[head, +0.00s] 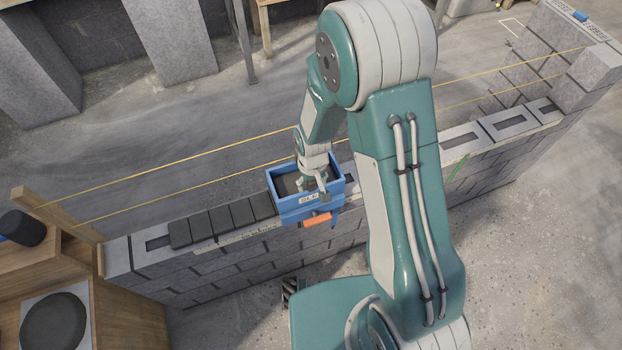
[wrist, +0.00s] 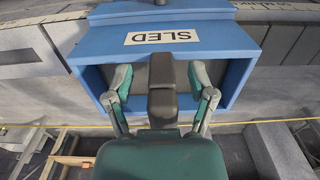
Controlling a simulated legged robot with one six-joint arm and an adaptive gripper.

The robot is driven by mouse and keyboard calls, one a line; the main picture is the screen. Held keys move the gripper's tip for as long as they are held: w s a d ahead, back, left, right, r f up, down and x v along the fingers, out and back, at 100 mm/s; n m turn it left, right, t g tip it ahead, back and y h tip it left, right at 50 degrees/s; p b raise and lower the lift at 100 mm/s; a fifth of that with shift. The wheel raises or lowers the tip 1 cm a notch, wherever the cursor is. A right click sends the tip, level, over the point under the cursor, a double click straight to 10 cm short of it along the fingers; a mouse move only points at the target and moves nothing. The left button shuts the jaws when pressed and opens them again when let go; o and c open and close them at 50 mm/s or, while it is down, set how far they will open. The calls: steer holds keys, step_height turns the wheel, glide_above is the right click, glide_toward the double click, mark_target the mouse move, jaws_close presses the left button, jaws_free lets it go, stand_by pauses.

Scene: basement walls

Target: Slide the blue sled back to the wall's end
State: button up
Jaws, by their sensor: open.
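The blue sled (head: 278,192) is an open-topped box sitting astride the block wall (head: 350,232), left of the wall's middle in the head view. It has a white label and an orange handle (head: 317,219) on its near side. In the wrist view the blue sled (wrist: 245,62) fills the upper middle, with "SLED" on its label. My gripper (head: 314,187) points down at the sled's open top. In the wrist view my gripper (wrist: 162,78) is open, with its fingers spread inside the rim's outline. I cannot tell whether they touch the sled.
Dark mortar strips (head: 222,219) lie on the wall top left of the sled. A wooden stand (head: 120,315) meets the wall's left end. Yellow strings (head: 185,181) run along behind the wall. The right end rises in stacked blocks (head: 592,75). A green mark (head: 460,166) shows right of my arm.

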mark_target(284, 199)
steer(key=shift+a, duration=0.1)
jaws_close()
steer(key=shift+s+f, duration=0.1)
steer(key=shift+f, duration=0.05)
steer(key=shift+s+a+f, duration=0.1)
steer(key=shift+s+a, duration=0.3)
steer(key=shift+a, duration=0.85)
steer(key=shift+s+a+r, duration=0.1)
steer(key=shift+s+a, duration=0.25)
steer(key=shift+a, duration=0.95)
steer(key=shift+s+a+f, duration=0.1)
steer(key=shift+s+a, duration=0.3)
steer(key=shift+a, duration=0.85)
steer(key=s+a, duration=0.2)
steer(key=a, duration=0.5)
steer(key=shift+a, duration=0.35)
steer(key=shift+s+a, duration=0.1)
